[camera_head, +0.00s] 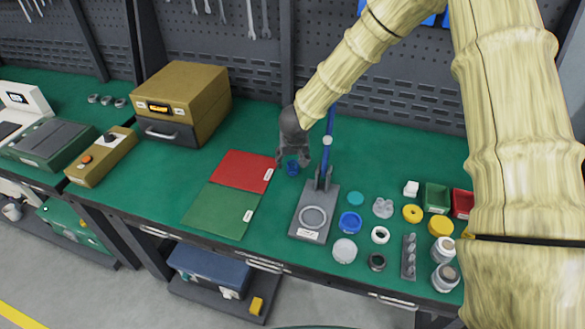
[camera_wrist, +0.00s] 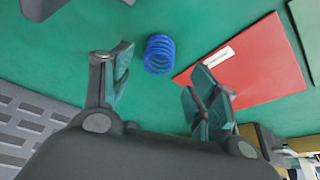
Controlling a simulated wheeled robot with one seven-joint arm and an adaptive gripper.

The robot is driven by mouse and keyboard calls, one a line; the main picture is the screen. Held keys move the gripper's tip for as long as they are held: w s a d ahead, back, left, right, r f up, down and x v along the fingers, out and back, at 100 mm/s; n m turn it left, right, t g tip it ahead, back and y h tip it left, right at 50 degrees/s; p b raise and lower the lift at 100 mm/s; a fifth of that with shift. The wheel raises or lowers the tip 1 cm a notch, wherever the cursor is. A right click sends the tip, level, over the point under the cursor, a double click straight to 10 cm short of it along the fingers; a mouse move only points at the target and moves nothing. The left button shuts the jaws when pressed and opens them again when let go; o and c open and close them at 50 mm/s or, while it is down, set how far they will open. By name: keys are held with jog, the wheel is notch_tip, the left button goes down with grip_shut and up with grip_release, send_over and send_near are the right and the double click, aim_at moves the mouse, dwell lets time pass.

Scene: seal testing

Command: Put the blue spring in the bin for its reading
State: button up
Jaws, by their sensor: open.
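The blue spring (camera_head: 293,169) stands on the green bench top, just right of the red mat, and shows as a coil in the wrist view (camera_wrist: 159,54). My gripper (camera_head: 292,161) is above it, fingers pointing down. In the wrist view my gripper (camera_wrist: 162,82) is open and empty; the spring lies beyond the fingertips, roughly between them, with no contact visible. A small green bin (camera_head: 437,198) and a small red bin (camera_head: 462,204) stand at the right of the bench. No reading is legible.
A test stand (camera_head: 312,217) with a blue upright (camera_head: 328,150) is close to the right of my gripper. Red (camera_head: 242,170) and green (camera_head: 221,210) mats lie left. Several small rings and jars crowd the right side. A yellow-brown box (camera_head: 183,92) stands at the back left.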

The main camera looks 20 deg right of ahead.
aim_at(293, 165)
jog(key=shift+s+p+x, duration=0.1)
jog(key=shift+p+x, duration=0.05)
jog(key=shift+x, duration=1.1)
jog(key=shift+s+p+x, duration=0.15)
jog(key=shift+x, duration=1.1)
jog(key=shift+d+f, duration=0.1)
jog(key=c, duration=1.2)
